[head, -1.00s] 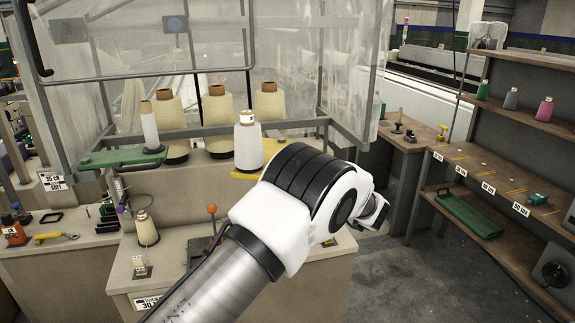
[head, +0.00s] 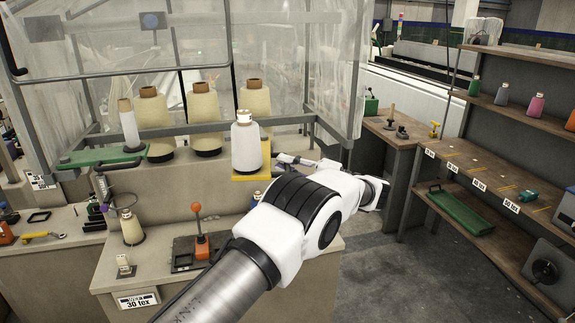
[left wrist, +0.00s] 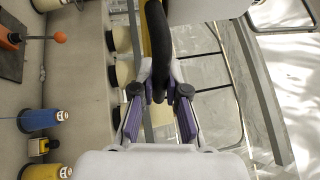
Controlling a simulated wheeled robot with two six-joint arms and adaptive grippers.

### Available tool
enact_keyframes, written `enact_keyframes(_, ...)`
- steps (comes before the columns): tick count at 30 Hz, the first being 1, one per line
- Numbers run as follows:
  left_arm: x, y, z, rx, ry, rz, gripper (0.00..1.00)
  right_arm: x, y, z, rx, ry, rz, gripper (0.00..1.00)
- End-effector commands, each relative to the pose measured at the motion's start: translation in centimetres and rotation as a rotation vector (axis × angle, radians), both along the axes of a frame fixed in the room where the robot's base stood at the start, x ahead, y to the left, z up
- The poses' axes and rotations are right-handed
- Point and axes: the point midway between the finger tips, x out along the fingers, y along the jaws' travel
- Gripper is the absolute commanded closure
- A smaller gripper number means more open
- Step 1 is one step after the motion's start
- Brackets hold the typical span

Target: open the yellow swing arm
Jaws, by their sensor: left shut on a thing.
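The yellow swing arm (head: 244,178) juts from the loom's creel frame in the head view, with a white yarn cone (head: 246,147) upright on it. My left arm reaches across from below, and my left gripper (head: 302,162) is by the right end of the yellow arm, partly hidden behind my wrist. In the left wrist view, the gripper (left wrist: 160,92) is shut around a dark curved bar (left wrist: 157,35), with a yellow strip of the swing arm (left wrist: 144,30) right beside it. How the bar joins the arm is hidden. My right gripper is not in view.
A green swing arm (head: 100,157) with another cone is at the left. Several yellow cones (head: 203,105) stand behind. A lever with an orange knob (head: 197,207) stands on the lower bench. A wooden shelf (head: 480,160) is at the right, with open floor before it.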

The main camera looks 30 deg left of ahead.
Motion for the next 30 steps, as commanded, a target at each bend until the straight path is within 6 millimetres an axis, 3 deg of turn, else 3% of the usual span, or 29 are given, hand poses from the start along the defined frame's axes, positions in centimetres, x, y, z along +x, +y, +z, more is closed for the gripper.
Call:
enact_keyframes(8,0.0,0.0,-0.1,0.000,0.001,0.000,1.00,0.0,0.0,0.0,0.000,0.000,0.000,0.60)
enact_keyframes(9,0.0,0.0,-0.1,0.000,0.001,0.000,0.77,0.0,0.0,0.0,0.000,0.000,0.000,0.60)
enact_keyframes(11,0.0,0.0,-0.1,0.000,0.001,0.000,0.61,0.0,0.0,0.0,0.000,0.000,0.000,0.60)
enact_keyframes(21,0.1,-0.4,-0.1,0.000,-0.001,-0.001,0.61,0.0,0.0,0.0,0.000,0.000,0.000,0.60)
enact_keyframes(30,0.8,-5.6,-1.3,-0.001,-0.001,-0.004,0.61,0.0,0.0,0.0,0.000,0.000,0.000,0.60)
